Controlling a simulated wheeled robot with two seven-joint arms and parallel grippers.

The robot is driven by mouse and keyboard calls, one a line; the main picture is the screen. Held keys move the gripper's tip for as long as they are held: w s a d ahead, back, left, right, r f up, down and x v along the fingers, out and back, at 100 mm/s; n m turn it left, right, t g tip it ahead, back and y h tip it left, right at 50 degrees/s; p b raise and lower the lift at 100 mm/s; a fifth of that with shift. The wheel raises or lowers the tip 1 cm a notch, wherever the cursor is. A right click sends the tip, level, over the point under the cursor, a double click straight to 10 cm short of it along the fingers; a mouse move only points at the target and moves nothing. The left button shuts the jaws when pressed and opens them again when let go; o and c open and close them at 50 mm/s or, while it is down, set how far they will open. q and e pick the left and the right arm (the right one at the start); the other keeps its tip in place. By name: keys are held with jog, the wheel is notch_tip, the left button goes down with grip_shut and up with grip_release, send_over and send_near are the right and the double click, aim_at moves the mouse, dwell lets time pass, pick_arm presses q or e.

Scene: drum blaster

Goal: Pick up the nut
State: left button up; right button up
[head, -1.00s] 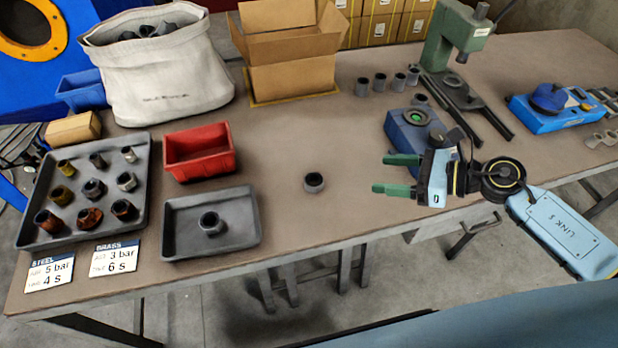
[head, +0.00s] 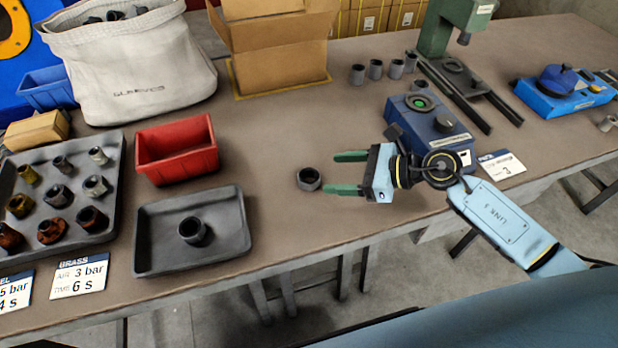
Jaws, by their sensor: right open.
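A dark grey nut (head: 308,179) lies alone on the bare brown table, in the middle of the head view. My right gripper (head: 342,173) is open, its two green fingers pointing left toward this nut. The nut does not appear to be between the fingers. Another dark nut (head: 193,230) sits in the small grey tray (head: 152,250) to the left. My left gripper is not in view.
A larger tray (head: 112,190) of several mixed nuts and a red bin (head: 176,168) are at left. A blue box with a green button (head: 428,125) stands behind my right arm. A cardboard box (head: 280,67) and several grey sleeves (head: 376,69) are at the back.

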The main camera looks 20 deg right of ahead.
aim_at(319, 178)
jog(key=shift+s+f+b+x, duration=0.1)
jog(key=shift+f+b+x, duration=0.1)
jog(key=shift+x, duration=1.15)
jog(key=shift+s+f+b+x, duration=0.1)
jog(key=shift+b+x, duration=0.05)
jog(key=shift+x, duration=1.2)
jog(key=c, duration=1.1)
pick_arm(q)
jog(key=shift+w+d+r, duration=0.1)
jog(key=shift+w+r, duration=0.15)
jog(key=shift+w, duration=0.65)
pick_arm(e)
jog(key=shift+c, duration=0.5)
jog(key=shift+r, duration=0.15)
